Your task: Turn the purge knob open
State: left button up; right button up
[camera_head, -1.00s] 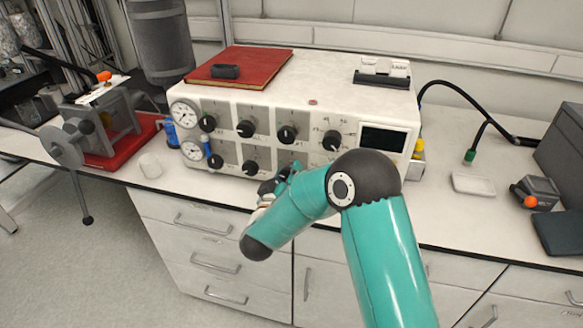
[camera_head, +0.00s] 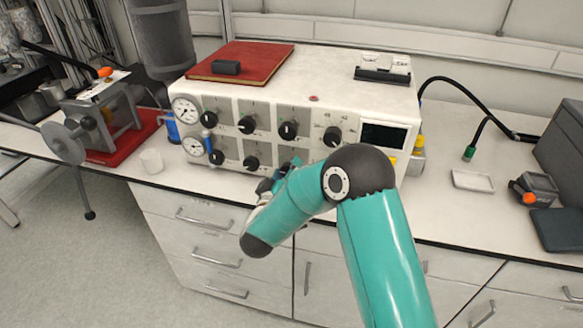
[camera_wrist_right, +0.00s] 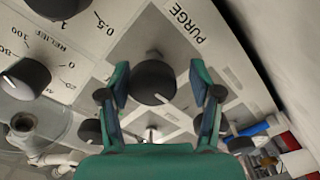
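The purge knob (camera_wrist_right: 153,82) is a round black knob in the right wrist view, beside a panel label reading PURGE (camera_wrist_right: 186,20). My right gripper (camera_wrist_right: 158,78) is open, with one teal finger on each side of this knob. A gap shows between each finger and the knob, so they look apart. In the head view my right gripper (camera_head: 284,174) is at the lower row of the white control box (camera_head: 350,85), mostly hidden by my teal arm. The purge knob is hidden there behind the gripper. My left gripper is not in view.
Other black knobs (camera_head: 247,125) sit close by on the same panel, with pressure gauges (camera_head: 186,109) at its left. A red book (camera_head: 240,61) lies on the box. A white cup (camera_head: 152,161) stands on the bench at left. A small white tray (camera_head: 472,181) lies at right.

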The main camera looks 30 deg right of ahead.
jog(key=shift+d+r, duration=0.15)
jog(key=v, duration=1.2)
jog(key=shift+f, duration=0.25)
